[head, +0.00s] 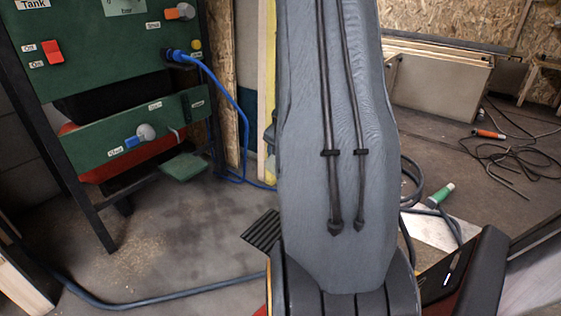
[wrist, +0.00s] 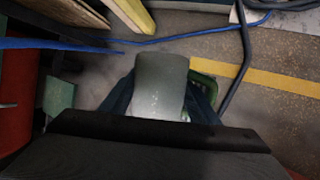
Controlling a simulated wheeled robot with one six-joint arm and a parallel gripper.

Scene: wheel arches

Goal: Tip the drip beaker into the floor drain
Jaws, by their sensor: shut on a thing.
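My gripper (wrist: 160,102) is shut on a pale grey beaker (wrist: 160,76) in the wrist view, with one dark finger on each side of it. The beaker's rim, contents and exact tilt cannot be made out. A green piece (wrist: 204,84) shows just behind its right side; I cannot tell whether it belongs to the beaker. In the head view my arm hides the gripper and beaker. A dark slatted grate (head: 262,230) lies beside my arm and may be the floor drain.
A green panel stand (head: 110,60) with valves and labels stands at the left. A blue hose (head: 243,115) hangs from it to the floor. A dark hose (head: 170,299) crosses the front floor. Cables (head: 500,160) and boards (head: 440,80) lie at the right.

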